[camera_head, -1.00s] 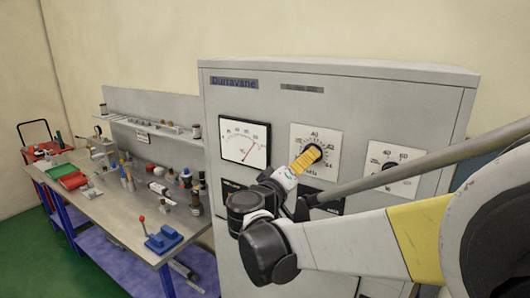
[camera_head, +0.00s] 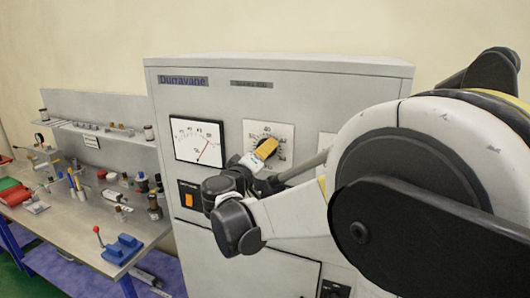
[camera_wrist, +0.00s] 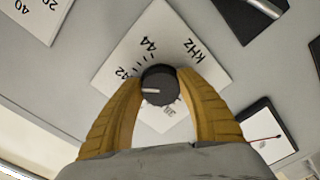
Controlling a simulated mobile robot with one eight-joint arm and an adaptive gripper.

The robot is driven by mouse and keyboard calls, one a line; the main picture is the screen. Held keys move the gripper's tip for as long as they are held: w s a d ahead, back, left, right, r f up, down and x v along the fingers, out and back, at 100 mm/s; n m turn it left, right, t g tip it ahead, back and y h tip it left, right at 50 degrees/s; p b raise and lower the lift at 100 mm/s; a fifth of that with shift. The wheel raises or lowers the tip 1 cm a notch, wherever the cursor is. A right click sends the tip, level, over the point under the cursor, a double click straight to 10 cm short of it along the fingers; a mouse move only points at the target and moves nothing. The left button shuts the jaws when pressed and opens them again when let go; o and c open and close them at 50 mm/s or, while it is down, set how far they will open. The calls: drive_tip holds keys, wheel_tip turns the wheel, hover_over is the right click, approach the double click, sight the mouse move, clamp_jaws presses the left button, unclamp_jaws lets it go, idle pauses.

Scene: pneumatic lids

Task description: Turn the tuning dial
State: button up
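The tuning dial is a round black knob (camera_wrist: 159,86) with a white pointer line, in the middle of a white square plate (camera_wrist: 165,32) marked "kHz", 42 and 44. In the wrist view the yellow fingers of my gripper (camera_wrist: 160,74) lie against the knob on both sides, closed around it. In the head view my gripper (camera_head: 268,148) reaches the same white plate (camera_head: 255,130) on the front of the grey "Durravane" cabinet (camera_head: 300,82). There the yellow fingers hide most of the knob.
A needle meter (camera_head: 198,139) is left of the dial, with an orange switch (camera_head: 188,198) below it. Another marked plate (camera_wrist: 35,12) shows at the wrist view's upper left. A workbench (camera_head: 62,232) with tools and small parts stands left of the cabinet.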

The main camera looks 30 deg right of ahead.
drive_tip(key=shift+f+m+b, duration=0.1)
drive_tip(key=shift+m+b, duration=0.35)
drive_tip(key=shift+m, duration=0.55)
drive_tip(key=o, duration=1.2)
drive_tip(key=v, duration=1.2)
